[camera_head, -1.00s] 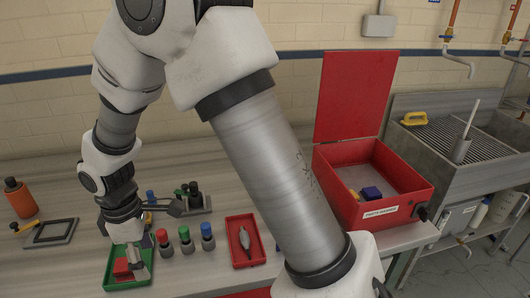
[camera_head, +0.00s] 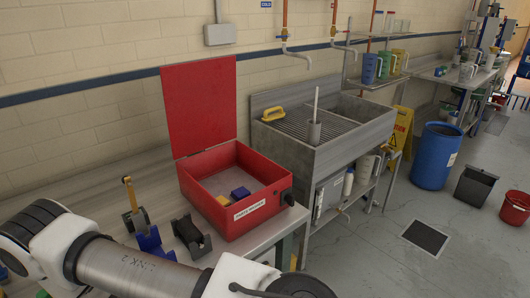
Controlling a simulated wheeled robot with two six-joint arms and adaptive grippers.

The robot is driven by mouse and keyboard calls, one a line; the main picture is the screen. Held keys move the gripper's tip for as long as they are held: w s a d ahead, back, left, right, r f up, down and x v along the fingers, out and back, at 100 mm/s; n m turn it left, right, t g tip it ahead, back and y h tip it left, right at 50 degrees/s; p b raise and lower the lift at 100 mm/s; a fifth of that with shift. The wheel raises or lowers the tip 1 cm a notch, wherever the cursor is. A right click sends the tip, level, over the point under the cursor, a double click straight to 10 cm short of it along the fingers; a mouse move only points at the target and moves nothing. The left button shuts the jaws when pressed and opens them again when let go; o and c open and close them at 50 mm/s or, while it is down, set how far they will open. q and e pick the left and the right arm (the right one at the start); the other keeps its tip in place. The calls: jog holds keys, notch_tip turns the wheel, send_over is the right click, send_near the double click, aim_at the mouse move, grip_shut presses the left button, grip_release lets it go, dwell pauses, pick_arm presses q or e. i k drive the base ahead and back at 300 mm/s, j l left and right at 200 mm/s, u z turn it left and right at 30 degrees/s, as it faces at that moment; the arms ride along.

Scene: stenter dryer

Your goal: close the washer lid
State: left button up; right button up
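The red parts washer (camera_head: 245,217) stands on the bench with its red lid (camera_head: 200,107) standing open, nearly upright at the back. Inside its grey basin lie a yellow block (camera_head: 223,200) and a blue block (camera_head: 240,192). A white label and a dark knob are on its front side. One of my arms crosses the lower left, in front of the bench and short of the washer. No gripper fingers show in this view.
A metal sink (camera_head: 345,140) with a yellow brush stands right of the washer. A tape dispenser (camera_head: 192,237) and a blue-based stand (camera_head: 148,240) are left of it. A shut-off box (camera_head: 220,35) is on the wall. Floor at right holds a blue barrel (camera_head: 434,156) and bins.

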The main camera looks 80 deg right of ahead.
aim_at(200, 97)
jog(key=i+l+z, duration=0.1)
jog(key=z, duration=2.15)
jog(key=k+j+z, duration=0.05)
